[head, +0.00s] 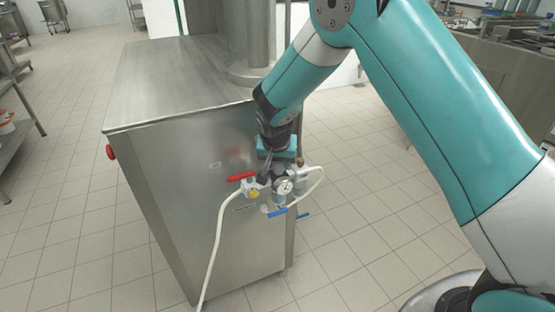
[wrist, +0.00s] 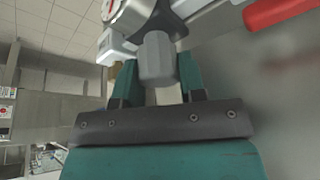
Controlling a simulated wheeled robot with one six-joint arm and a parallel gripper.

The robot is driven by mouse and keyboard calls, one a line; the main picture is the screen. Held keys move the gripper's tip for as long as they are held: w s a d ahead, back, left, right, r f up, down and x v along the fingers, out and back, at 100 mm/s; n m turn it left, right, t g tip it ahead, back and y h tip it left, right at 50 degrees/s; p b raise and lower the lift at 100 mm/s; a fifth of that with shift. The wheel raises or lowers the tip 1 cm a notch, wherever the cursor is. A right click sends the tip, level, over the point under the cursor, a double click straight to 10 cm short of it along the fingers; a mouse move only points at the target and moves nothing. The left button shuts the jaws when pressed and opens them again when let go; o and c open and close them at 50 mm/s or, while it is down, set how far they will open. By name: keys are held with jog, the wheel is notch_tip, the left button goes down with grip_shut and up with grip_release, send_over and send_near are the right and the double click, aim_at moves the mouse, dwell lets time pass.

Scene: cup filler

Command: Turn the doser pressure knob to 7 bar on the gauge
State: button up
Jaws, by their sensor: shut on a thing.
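The doser pressure knob (wrist: 157,58) is a grey faceted knob under the regulator body, seen in the wrist view. My gripper (wrist: 160,80) has one teal finger on each side of it and is shut on it. In the head view my gripper (head: 280,162) is at the top of the valve assembly on the cabinet's side, and it hides the knob. The round white pressure gauge (head: 285,187) faces the head camera; its needle is too small to read. In the wrist view the gauge (wrist: 122,12) is cut off by the top edge, with a red mark showing.
A red lever (head: 241,177) sits left of the gauge, and blue levers (head: 278,212) sit below it. A white hose (head: 217,240) hangs down on the left. The steel cabinet (head: 180,190) stands behind the assembly.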

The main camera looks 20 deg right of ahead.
jog(key=shift+m+h, duration=0.4)
jog(key=shift+m, duration=0.7)
jog(key=shift+g, duration=0.3)
jog(key=o, duration=0.9)
jog(key=v, duration=1.7)
jog(key=shift+s+r+p, duration=0.15)
jog(key=shift+p, duration=0.2)
